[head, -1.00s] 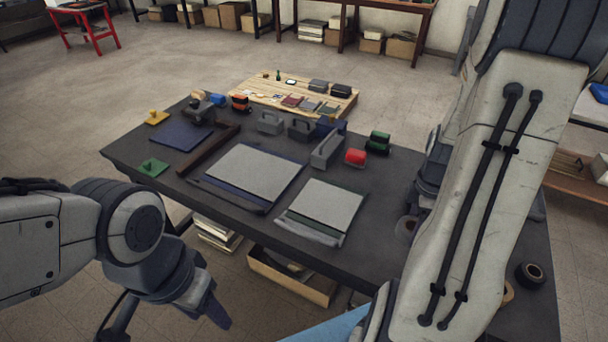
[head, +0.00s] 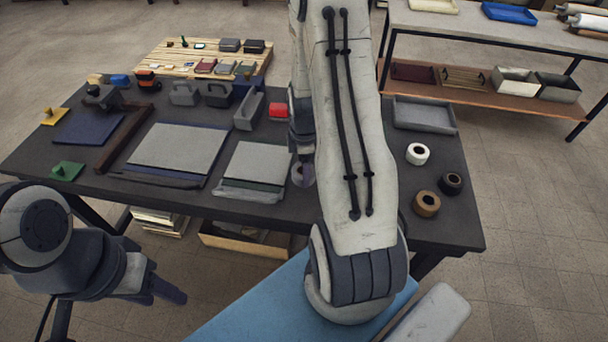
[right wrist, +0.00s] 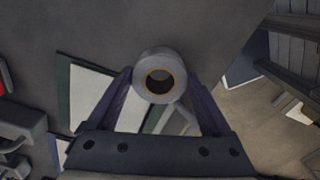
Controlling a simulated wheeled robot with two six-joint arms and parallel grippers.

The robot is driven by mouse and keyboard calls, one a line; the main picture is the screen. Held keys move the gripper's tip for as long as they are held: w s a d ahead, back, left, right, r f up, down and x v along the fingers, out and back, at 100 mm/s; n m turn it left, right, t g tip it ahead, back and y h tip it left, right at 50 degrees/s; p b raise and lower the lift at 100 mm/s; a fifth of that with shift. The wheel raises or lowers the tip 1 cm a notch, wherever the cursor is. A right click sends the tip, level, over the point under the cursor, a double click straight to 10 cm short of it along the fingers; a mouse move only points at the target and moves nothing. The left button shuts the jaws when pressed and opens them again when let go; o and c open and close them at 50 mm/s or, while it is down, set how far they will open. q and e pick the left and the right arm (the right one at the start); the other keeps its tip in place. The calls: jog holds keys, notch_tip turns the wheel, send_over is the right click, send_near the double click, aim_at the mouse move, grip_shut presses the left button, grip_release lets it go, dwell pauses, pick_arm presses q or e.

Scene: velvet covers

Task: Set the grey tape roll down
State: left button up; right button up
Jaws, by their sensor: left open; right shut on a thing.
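The grey tape roll (head: 303,173) shows over the dark table, beside the right-hand grey panel and partly hidden by my right arm. In the right wrist view the roll (right wrist: 160,76) sits between the two fingertips of my right gripper (right wrist: 165,88), which is shut on it. Its hole faces the camera. I cannot tell whether it touches the table. My right gripper is mostly hidden behind the arm in the head view. My left gripper (head: 172,290) is open and empty, in front of the table's near edge at the lower left.
White (head: 418,154), brown (head: 427,204) and black (head: 451,184) rolls stand on the right of the table (head: 440,230). A grey tray (head: 424,116) lies behind them. Grey panels (head: 180,147) cover the middle. Bare tabletop shows around the rolls.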

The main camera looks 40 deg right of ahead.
jog(key=shift+f, duration=1.9)
jog(key=shift+f, duration=0.2)
jog(key=o, duration=1.2)
jog(key=shift+c, duration=0.2)
jog(key=shift+r, duration=0.15)
